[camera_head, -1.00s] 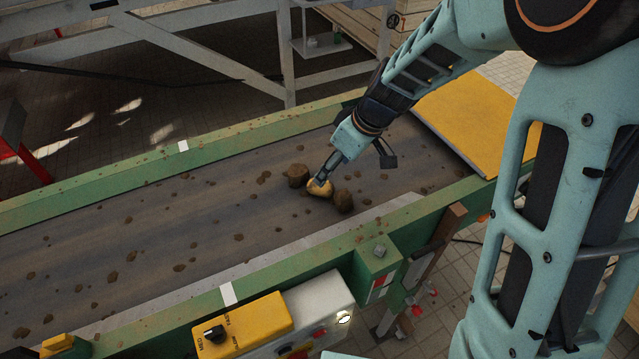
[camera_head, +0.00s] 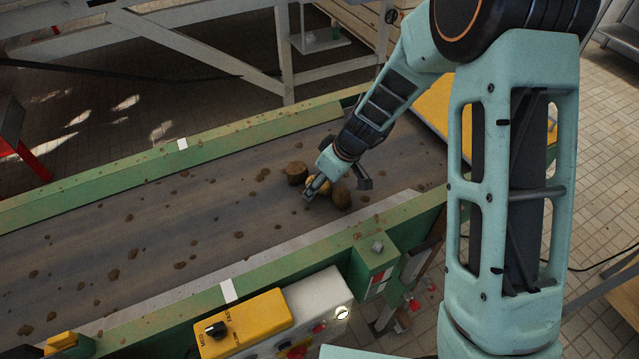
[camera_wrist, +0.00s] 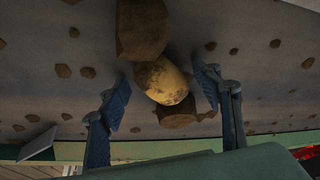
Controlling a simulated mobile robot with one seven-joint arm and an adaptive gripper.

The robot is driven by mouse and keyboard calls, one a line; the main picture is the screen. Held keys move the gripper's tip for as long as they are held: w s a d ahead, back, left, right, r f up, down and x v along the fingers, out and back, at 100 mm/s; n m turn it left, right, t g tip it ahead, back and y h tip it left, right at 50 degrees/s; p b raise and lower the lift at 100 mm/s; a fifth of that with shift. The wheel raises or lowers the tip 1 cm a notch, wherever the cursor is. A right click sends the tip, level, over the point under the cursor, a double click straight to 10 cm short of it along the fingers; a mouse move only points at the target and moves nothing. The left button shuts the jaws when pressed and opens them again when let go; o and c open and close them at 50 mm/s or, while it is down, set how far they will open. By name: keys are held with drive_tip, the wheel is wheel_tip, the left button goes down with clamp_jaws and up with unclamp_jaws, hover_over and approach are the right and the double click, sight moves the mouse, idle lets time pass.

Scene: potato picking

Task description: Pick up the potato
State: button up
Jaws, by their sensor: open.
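The potato (camera_wrist: 163,82) is yellow with dirt patches and lies on the conveyor belt between two brown clods in the wrist view. One clod (camera_wrist: 142,30) is larger and sits above it in that view; the other (camera_wrist: 176,114) lies just below it. My gripper (camera_wrist: 163,95) is open, its blue fingers apart on either side of the potato and the lower clod. In the head view my gripper (camera_head: 312,189) is low over the belt, and the potato (camera_head: 322,186) is largely hidden behind it. Whether the fingers touch anything cannot be told.
The belt (camera_head: 190,215) carries many small soil crumbs and has green side rails (camera_head: 100,190). A control box (camera_head: 245,322) with a yellow panel is on the near side. A yellow panel (camera_head: 432,105) stands at the belt's right end, behind my arm.

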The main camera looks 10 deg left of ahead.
drive_tip(key=c, duration=1.3)
drive_tip(key=shift+o, duration=0.2)
